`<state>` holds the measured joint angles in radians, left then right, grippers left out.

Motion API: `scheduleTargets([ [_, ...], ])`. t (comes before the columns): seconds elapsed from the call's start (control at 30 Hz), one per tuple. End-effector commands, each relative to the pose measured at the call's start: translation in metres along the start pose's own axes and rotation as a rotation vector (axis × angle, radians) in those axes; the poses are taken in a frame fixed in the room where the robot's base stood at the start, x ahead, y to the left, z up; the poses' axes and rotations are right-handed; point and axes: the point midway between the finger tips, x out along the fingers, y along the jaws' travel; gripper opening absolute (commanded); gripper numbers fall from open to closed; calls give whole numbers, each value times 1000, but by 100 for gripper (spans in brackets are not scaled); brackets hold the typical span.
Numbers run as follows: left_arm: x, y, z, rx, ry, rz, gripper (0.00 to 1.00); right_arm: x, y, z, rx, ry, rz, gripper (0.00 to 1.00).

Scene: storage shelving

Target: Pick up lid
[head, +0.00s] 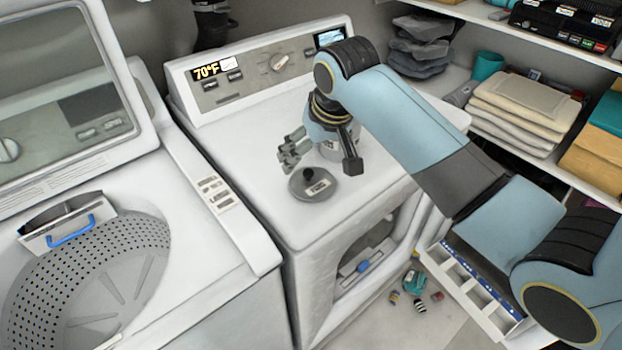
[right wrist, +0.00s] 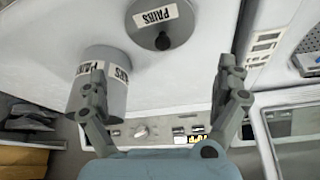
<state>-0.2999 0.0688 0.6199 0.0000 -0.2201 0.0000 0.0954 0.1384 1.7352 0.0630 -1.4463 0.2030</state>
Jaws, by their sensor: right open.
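A round grey lid (head: 313,184) with a black knob and a white label lies flat on top of the dryer. In the right wrist view the lid (right wrist: 178,12) is at the top, partly cut off, its label reading PAIRS. A grey labelled canister (head: 332,150) stands beside it, partly hidden by my gripper; it also shows in the right wrist view (right wrist: 114,95). My right gripper (head: 320,166) is open and empty above the dryer top, near lid and canister. In the wrist view one finger overlaps the canister; I cannot tell whether they touch. My left gripper is out of view.
The white dryer (head: 255,140) has a control panel (head: 250,70) at its back. An open washer (head: 215,262) stands to the left. Shelves at right hold folded towels (head: 520,105). Small items (head: 415,283) lie on the floor. The dryer top left of the lid is clear.

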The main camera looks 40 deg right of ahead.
Motion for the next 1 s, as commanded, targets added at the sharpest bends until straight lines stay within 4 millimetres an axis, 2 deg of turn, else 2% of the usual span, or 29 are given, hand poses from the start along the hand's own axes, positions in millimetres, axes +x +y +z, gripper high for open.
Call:
scheduleTargets([
  [0.1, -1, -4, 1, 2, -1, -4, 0, 18, 0, 0, 1, -1, 0, 100],
  [0.27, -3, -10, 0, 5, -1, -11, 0, 29, 0, 1, 0, 0, 0, 100],
  [0.6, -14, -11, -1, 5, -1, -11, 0, 73, 0, 4, -1, 1, -1, 100],
  [0.9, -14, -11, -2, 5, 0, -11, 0, 78, 0, 4, -1, 2, -1, 100],
  [1.0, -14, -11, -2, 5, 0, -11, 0, 78, 0, 4, -1, 2, -1, 87],
])
